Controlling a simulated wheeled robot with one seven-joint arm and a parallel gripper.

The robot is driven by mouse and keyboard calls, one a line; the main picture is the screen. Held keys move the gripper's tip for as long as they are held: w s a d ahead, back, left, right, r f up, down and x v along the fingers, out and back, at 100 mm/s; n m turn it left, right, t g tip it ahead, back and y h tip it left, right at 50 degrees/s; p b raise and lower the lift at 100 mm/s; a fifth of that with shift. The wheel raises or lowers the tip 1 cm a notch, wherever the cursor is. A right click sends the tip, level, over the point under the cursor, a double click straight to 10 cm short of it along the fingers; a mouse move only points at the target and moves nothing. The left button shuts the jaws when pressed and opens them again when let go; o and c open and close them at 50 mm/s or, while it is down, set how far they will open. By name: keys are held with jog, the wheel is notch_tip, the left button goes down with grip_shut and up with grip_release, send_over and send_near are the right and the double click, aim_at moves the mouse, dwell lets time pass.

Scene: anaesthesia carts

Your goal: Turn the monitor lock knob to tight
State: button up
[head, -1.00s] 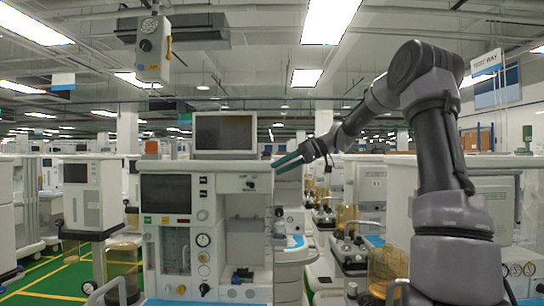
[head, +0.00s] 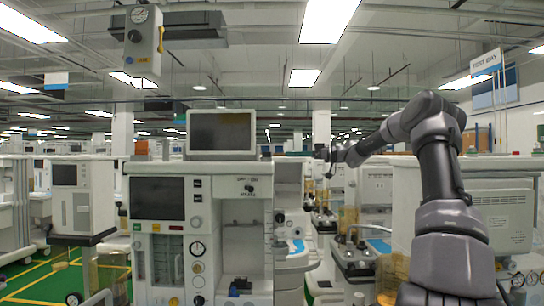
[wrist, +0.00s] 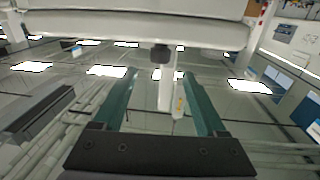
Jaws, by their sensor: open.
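The monitor (head: 221,132) stands upright on top of the white cart (head: 222,174). A small dark knob (head: 250,187) sits on the cart's upper front panel, right of the dark screen, with marks too small to read. In the wrist view a dark knob-like part (wrist: 160,53) juts from the edge of a white housing (wrist: 140,27); I cannot tell whether it is the same knob. My gripper (wrist: 159,76) is open and empty, its teal fingers either side of that part's line and apart from it. In the head view my gripper (head: 328,154) is small, right of the monitor.
A white box with a gauge (head: 144,40) hangs from the ceiling at upper left. Another cart (head: 75,202) stands at the left, and more equipment (head: 360,245) stands at the right, beneath my arm. Green floor (head: 45,283) shows at lower left.

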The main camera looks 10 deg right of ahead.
aim_at(267, 156)
jog(key=x, duration=0.8)
jog(key=shift+f, duration=0.1)
jog(key=shift+c, duration=0.3)
grip_shut()
jog(key=shift+s+m+t+h, duration=0.25)
jog(key=shift+m+t+h, duration=0.6)
jog(key=shift+t, duration=0.75)
jog(key=shift+s+a+m+t+h, duration=0.15)
jog(key=shift+m+t+h, duration=0.8)
jog(key=shift+m+t, duration=0.65)
jog(key=shift+o, duration=0.3)
grip_release()
